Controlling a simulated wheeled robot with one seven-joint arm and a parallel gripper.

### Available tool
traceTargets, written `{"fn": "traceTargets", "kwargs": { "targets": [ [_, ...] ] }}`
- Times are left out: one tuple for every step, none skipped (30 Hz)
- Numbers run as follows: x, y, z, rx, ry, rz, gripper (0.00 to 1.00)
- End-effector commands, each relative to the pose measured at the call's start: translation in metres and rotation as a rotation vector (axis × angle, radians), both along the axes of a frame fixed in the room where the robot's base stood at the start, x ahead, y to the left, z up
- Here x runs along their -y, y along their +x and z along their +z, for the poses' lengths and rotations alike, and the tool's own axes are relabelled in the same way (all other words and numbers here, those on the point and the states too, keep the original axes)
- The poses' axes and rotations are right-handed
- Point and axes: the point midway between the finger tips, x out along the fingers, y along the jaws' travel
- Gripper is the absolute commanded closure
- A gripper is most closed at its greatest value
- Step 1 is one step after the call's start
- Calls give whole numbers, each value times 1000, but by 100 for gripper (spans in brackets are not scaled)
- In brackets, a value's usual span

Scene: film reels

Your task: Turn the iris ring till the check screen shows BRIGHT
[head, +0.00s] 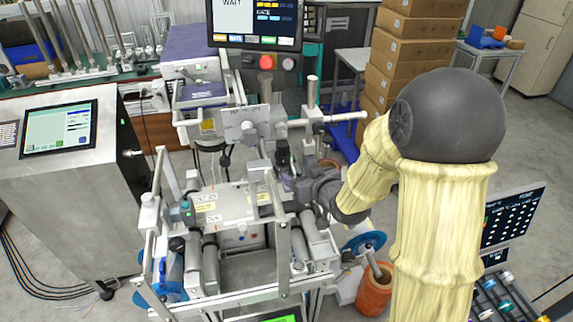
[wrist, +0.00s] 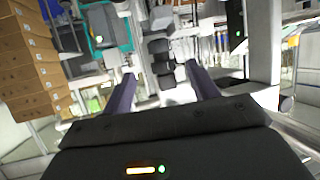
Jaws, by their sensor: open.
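My gripper (wrist: 160,82) is open, with its two fingers apart and nothing clearly held. In the head view my gripper (head: 287,172) reaches into the middle of the reel machine (head: 225,205) from the right. A dark ribbed part (wrist: 160,62) shows beyond and between the fingertips in the wrist view; I cannot tell whether it is the iris ring. The ring is not clearly made out in the head view, where my gripper and machine parts crowd the spot. A screen (head: 255,18) at the top reads WAIT. A small green screen (head: 284,318) is cut off at the bottom edge.
Metal bars, rollers and posts (head: 312,92) stand close around my gripper. A steel cabinet with a touch panel (head: 58,128) is at left. Stacked cartons (head: 408,45) stand behind.

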Motion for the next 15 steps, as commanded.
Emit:
{"fn": "traceTargets", "kwargs": {
  "targets": [
    [-4, 7, -3, -2, 0, 2, 41],
    [-6, 11, -5, -1, 0, 1, 41],
    [-10, 17, -7, -2, -1, 1, 41],
    [-12, 20, -9, -2, -1, 1, 41],
    [-14, 24, -11, -1, -1, 1, 41],
    [-17, 29, -14, -1, -1, 1, 41],
    [-19, 34, -15, -1, -1, 1, 41],
    [-21, 37, -17, -2, -1, 1, 41],
    [-24, 43, -20, -1, 0, 1, 41],
    [-27, 46, -22, -2, -1, 1, 41],
    [-28, 50, -23, -1, 0, 0, 41],
    [-31, 55, -25, -1, 0, 0, 41],
    [-33, 58, -27, -1, 0, 1, 41],
    [-34, 61, -28, 0, -1, 0, 41],
    [-36, 63, -30, -1, 0, 0, 41]
  ]
}}
